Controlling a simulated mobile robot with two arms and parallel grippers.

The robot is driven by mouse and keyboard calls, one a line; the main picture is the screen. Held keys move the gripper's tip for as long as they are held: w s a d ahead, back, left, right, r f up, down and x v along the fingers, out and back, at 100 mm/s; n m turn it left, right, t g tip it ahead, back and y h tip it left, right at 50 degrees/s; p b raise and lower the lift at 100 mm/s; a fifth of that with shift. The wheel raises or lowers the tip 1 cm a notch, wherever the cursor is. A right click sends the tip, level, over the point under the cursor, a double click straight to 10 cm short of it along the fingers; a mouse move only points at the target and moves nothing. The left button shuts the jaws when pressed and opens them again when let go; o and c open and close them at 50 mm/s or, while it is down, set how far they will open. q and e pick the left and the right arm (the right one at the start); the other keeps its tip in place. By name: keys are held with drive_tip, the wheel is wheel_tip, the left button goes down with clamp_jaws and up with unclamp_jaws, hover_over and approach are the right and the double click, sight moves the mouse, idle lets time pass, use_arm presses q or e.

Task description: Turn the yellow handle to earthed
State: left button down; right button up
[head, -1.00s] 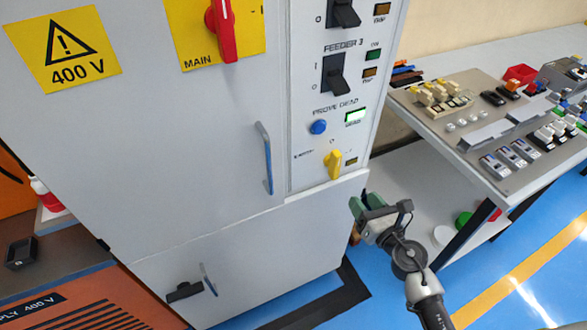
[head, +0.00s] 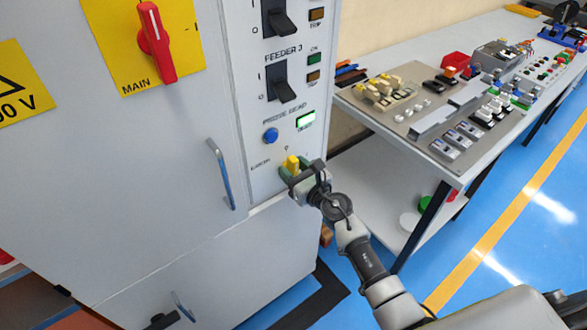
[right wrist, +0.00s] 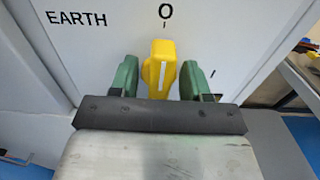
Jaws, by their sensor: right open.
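The yellow handle (head: 292,163) is on the lower part of the grey cabinet's control strip. In the right wrist view the yellow handle (right wrist: 160,68) stands upright, its white line pointing up to the "O" mark. The word EARTH is printed to its upper left, and an "I" mark is at its right. My right gripper (head: 294,172) is at the handle; in the right wrist view its green fingers (right wrist: 160,80) stand on either side of the handle, with a small gap on each side. It is open. My left gripper is not in view.
Above the handle are a blue button (head: 270,136), a lit green indicator (head: 306,121) and black feeder switches (head: 282,83). A red main switch (head: 155,42) and a door handle (head: 221,174) are to the left. A bench (head: 440,170) with parts stands right.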

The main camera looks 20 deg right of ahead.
drive_tip(key=shift+c, duration=0.5)
drive_tip(key=c, duration=0.4)
drive_tip(key=shift+c, duration=0.2)
drive_tip(key=shift+m, duration=0.3)
drive_tip(key=m+p, duration=0.1)
drive_tip(key=m, duration=0.1)
drive_tip(key=shift+d+m, duration=0.1)
drive_tip(key=shift+m, duration=0.3)
drive_tip(key=m, duration=0.1)
drive_tip(key=m+p, duration=0.1)
drive_tip(key=m, duration=0.1)
drive_tip(key=shift+w+d+f+m, duration=0.1)
drive_tip(key=shift+d+m, duration=0.05)
drive_tip(key=shift+m, duration=0.15)
drive_tip(key=m, duration=0.2)
drive_tip(key=m+p, duration=0.1)
drive_tip(key=m, duration=0.2)
drive_tip(key=shift+d+f, duration=0.1)
drive_tip(key=shift+f, duration=0.1)
drive_tip(key=m, duration=0.5)
drive_tip(key=shift+f+m+p, duration=0.2)
drive_tip(key=shift+m+p, duration=0.1)
drive_tip(key=shift+m, duration=0.1)
